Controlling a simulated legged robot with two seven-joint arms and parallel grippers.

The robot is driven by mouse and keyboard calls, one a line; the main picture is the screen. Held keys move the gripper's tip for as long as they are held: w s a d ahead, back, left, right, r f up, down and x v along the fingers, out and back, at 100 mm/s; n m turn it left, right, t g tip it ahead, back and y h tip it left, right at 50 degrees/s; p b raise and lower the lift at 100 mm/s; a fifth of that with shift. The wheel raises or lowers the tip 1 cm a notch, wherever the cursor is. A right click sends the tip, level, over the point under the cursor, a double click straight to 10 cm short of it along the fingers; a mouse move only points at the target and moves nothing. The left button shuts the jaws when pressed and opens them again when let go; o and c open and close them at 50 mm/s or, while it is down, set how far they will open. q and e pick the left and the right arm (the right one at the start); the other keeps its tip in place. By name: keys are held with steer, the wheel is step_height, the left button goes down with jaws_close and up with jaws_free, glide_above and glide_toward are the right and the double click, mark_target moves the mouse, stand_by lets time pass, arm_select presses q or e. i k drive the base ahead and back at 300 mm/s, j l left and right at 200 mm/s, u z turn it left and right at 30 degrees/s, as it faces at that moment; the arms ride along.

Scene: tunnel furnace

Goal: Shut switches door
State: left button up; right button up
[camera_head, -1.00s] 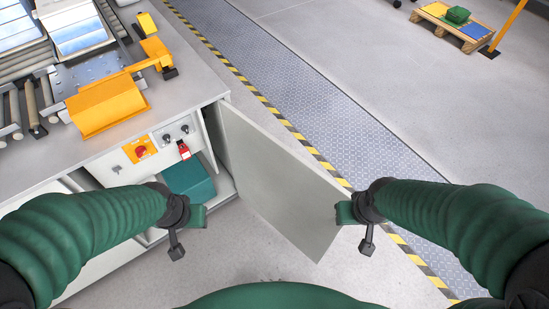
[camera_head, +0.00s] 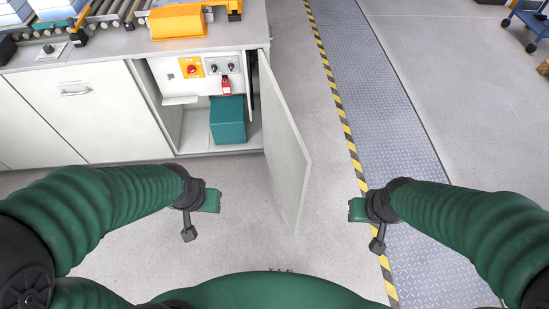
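The switches door (camera_head: 285,140) is a light grey panel hinged at the right side of the cabinet opening. It stands wide open, swung out toward me. Inside the opening are a switch panel (camera_head: 213,68) with a red knob on a yellow plate, black knobs and a red tag, and a teal box (camera_head: 228,120) below. My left gripper (camera_head: 204,209) is in front of the cabinet, left of the door and apart from it. My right gripper (camera_head: 364,216) is right of the door, also apart from it. The finger gap of each gripper is not clear.
The cabinet's closed white door (camera_head: 92,108) is left of the opening. A roller conveyor (camera_head: 110,15) and an orange cover (camera_head: 178,20) are on the worktop. A yellow-black floor stripe (camera_head: 340,105) runs along the right. The floor around the open door is clear.

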mark_target(289, 162)
steer(key=i+l+u, duration=0.15)
steer(key=l+u, duration=0.3)
steer(key=l, duration=0.3)
steer(key=l+u, duration=0.45)
steer(key=l, duration=0.3)
steer(key=i+l+u, duration=0.2)
steer(key=l, duration=0.35)
steer(key=l+u, duration=0.2)
steer(key=l, duration=0.3)
steer(key=k, duration=0.2)
steer(key=i+j, duration=0.15)
steer(key=j, duration=0.2)
steer(key=i+j+u, duration=0.15)
steer(key=j, duration=0.25)
